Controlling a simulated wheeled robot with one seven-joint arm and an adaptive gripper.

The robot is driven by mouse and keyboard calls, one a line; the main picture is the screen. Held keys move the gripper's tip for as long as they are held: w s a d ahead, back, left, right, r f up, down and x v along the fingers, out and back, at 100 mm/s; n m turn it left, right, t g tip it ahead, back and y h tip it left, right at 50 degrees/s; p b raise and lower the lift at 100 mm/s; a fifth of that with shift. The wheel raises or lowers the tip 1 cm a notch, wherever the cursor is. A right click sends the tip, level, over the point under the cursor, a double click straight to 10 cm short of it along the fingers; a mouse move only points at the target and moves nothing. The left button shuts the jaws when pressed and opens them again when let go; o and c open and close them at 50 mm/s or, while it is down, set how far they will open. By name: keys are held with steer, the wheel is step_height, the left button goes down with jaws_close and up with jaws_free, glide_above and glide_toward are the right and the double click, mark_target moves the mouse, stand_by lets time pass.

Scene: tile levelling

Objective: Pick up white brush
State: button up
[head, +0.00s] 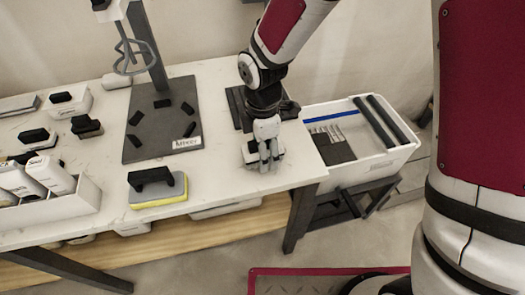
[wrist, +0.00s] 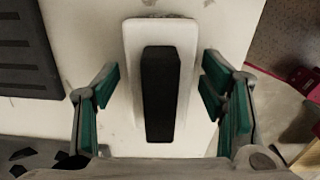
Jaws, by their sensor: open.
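The white brush (wrist: 160,95) is a white block with a long black handle on top, lying on the table in the wrist view. My gripper (wrist: 161,80) is open, with one pair of green-padded fingers on each side of the brush and visible gaps to it. In the head view my gripper (head: 266,163) points down near the table's right end. Only a small part of the white block shows there, as the fingers hide most of it.
A yellow-based float (head: 157,190) stands left of my gripper. A dark board (head: 160,125) with black pieces lies behind it. A white bin (head: 385,160) stands right of the table (head: 235,185). A white tray (head: 85,199) of bottles and black-handled blocks (head: 71,101) are at left.

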steer(key=shift+f, duration=0.3)
steer(key=c, duration=1.4)
steer(key=shift+r, duration=0.15)
